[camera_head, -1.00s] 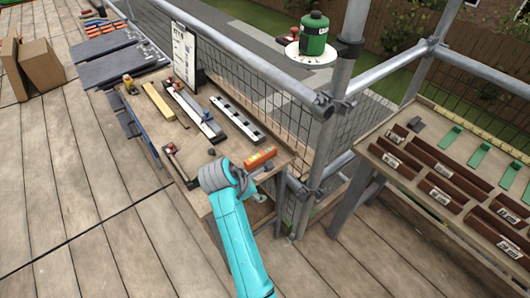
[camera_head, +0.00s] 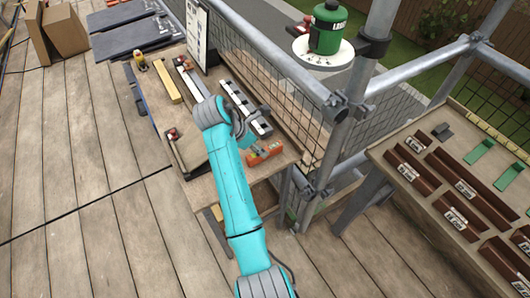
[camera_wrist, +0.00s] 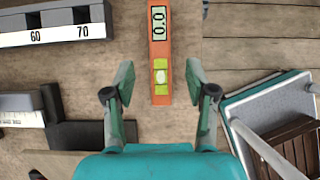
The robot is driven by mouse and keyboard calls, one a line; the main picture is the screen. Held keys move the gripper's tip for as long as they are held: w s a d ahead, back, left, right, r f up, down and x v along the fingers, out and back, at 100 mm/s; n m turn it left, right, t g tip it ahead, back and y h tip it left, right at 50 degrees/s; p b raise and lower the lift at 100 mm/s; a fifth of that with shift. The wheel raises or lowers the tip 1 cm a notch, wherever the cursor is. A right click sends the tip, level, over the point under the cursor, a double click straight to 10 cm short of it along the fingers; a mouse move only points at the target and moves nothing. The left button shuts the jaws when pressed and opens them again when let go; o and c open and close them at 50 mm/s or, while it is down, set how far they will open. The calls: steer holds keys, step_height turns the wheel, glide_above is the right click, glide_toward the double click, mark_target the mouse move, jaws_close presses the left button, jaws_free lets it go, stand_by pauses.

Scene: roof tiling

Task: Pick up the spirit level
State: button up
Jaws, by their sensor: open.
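The spirit level is a short orange bar with a 0.0 display and a yellow-green vial. In the wrist view the level (camera_wrist: 160,60) lies on the wooden bench top, pointing away from me. My gripper (camera_wrist: 160,85) is open, with one finger on each side of the level's near end in that picture. I cannot tell the height of the fingers above it, and nothing is held. In the head view the level (camera_head: 264,153) lies near the bench's front right corner, close to my wrist. My fingertips are hard to make out there.
A long bar with a white scale (camera_head: 246,108) lies just behind the level. A yellow bar (camera_head: 168,80) and other tools lie farther left. Scaffold posts and mesh border the bench's right side, with a green canister (camera_head: 326,30) on a white disc.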

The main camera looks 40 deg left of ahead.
mark_target(276, 147)
steer(key=x, duration=0.5)
steer(key=shift+f, duration=0.15)
steer(key=shift+f, duration=0.3)
stand_by(0.5)
steer(key=shift+c, duration=0.2)
jaws_close()
